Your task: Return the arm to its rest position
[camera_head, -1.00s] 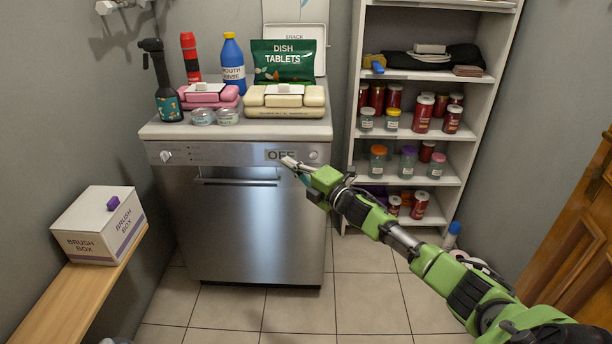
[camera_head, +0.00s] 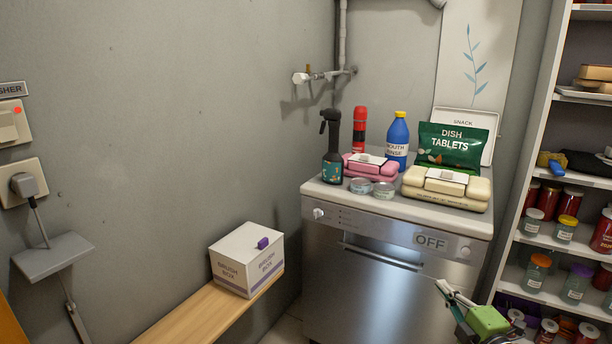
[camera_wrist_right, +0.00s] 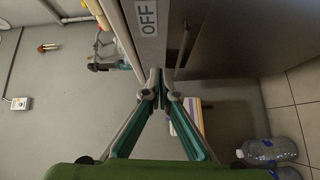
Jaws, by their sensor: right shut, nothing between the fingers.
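My right gripper (camera_head: 441,285) is at the lower right of the head view, in front of the dishwasher (camera_head: 350,290) and below its OFF label (camera_head: 430,241). Its fingers are shut and hold nothing. The green part of the arm behind it runs off the bottom edge. In the right wrist view the closed fingertips (camera_wrist_right: 160,76) meet near the middle, with the OFF label (camera_wrist_right: 147,17) beyond them at the top. My left gripper is in neither view.
Bottles, soap packs, tins and a green tablets bag (camera_head: 450,146) stand on the dishwasher. A shelf with jars (camera_head: 574,285) rises at the right. A brush box (camera_head: 247,259) sits on a wooden bench (camera_head: 195,310). Clear bottles (camera_wrist_right: 272,150) stand on the floor.

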